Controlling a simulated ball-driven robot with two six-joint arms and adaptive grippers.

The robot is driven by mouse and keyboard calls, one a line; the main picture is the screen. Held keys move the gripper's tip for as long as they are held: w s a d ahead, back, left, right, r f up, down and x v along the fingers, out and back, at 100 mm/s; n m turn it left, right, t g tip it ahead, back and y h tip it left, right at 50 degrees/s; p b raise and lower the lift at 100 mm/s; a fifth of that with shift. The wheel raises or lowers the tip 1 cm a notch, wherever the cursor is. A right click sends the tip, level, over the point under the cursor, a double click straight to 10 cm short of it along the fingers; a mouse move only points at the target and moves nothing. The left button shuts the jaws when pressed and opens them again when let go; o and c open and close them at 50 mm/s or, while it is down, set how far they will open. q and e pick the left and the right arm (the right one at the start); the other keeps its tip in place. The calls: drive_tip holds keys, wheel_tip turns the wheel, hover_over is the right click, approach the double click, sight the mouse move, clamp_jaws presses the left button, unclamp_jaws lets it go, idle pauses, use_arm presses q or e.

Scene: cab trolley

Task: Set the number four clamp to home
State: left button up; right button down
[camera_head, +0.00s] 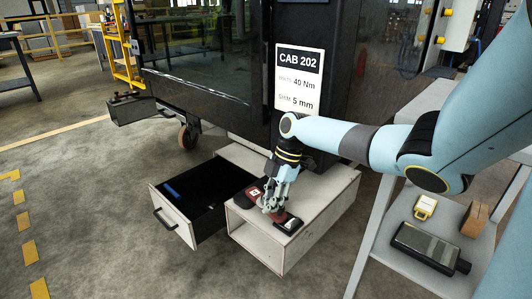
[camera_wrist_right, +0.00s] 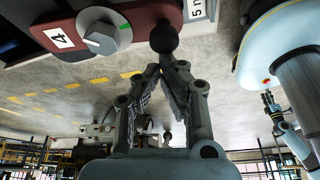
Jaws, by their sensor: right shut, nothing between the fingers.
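The number four clamp (camera_head: 254,193) is a dark red body on the top of a pale box, partly hidden by my right gripper (camera_head: 270,207). In the right wrist view, upside down, its red body (camera_wrist_right: 140,14) carries a white label "4" (camera_wrist_right: 58,39) and a grey knob (camera_wrist_right: 103,33) with a green mark. A black ball (camera_wrist_right: 163,38) on the clamp is just beyond the fingertips of my right gripper (camera_wrist_right: 168,62), which is shut and empty. What looks like my left gripper (camera_wrist_right: 268,100) shows small in the right wrist view; its jaws are unclear.
The pale box (camera_head: 258,242) stands beside an open drawer (camera_head: 173,215) holding a blue item (camera_head: 172,190). The sign "CAB 202" (camera_head: 299,80) is on the cab behind. A grey shelf (camera_head: 400,265) at the right holds a black device (camera_head: 431,247) and a wooden block (camera_head: 475,219). Floor at left is clear.

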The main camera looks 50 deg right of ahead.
drive_tip(key=shift+s+d, duration=0.15)
drive_tip(key=shift+d, duration=0.05)
use_arm(q)
drive_tip(key=shift+w+f, duration=0.1)
drive_tip(key=shift+w, duration=0.3)
use_arm(e)
drive_tip(key=shift+d, duration=0.1)
